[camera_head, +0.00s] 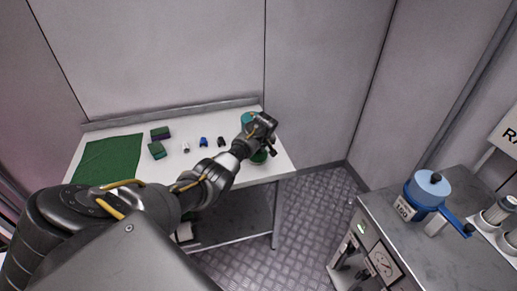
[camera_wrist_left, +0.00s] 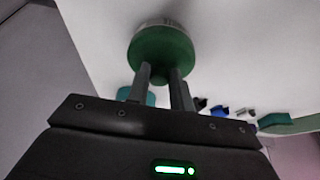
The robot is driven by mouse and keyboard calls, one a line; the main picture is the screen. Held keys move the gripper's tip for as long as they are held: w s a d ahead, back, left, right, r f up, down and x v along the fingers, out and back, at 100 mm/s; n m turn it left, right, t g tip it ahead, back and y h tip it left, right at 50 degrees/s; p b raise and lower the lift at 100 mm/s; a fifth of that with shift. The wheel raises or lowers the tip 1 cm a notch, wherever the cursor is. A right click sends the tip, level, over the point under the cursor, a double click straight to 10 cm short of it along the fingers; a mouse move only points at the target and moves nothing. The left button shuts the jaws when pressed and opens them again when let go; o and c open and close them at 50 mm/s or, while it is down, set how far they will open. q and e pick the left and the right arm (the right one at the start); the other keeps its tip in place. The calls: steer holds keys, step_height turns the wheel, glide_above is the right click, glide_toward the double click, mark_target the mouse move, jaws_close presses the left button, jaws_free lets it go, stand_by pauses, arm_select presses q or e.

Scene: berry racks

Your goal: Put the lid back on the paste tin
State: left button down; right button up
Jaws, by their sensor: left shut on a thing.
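My left gripper (camera_head: 264,136) is over the right end of the white table. It also shows in the left wrist view (camera_wrist_left: 162,82), shut on the knob of a round green lid (camera_wrist_left: 163,48). The pale side of the paste tin (camera_wrist_left: 155,24) shows right against the lid, with dark marks on it. I cannot tell whether the lid is seated or just above the tin. In the head view, part of a green round thing (camera_head: 260,157) shows below the gripper; the rest is hidden by it. My right gripper is not in view.
A teal thing (camera_head: 247,118) stands behind the gripper. The table (camera_head: 215,168) also holds a green mat (camera_head: 107,160), two green-topped blocks (camera_head: 160,133) (camera_head: 157,150) and small white, blue (camera_head: 203,142) and black pieces. A grey bench (camera_head: 385,225) with a blue pot (camera_head: 428,188) stands right.

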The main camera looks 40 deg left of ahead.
arm_select(q)
steer(key=c, duration=1.1)
jaws_free()
steer(key=shift+c, duration=0.2)
steer(key=shift+o, duration=0.2)
steer(key=o, duration=0.4)
steer(key=shift+r, duration=0.1)
step_height(320, 180, up, 7)
steer(key=p, duration=0.7)
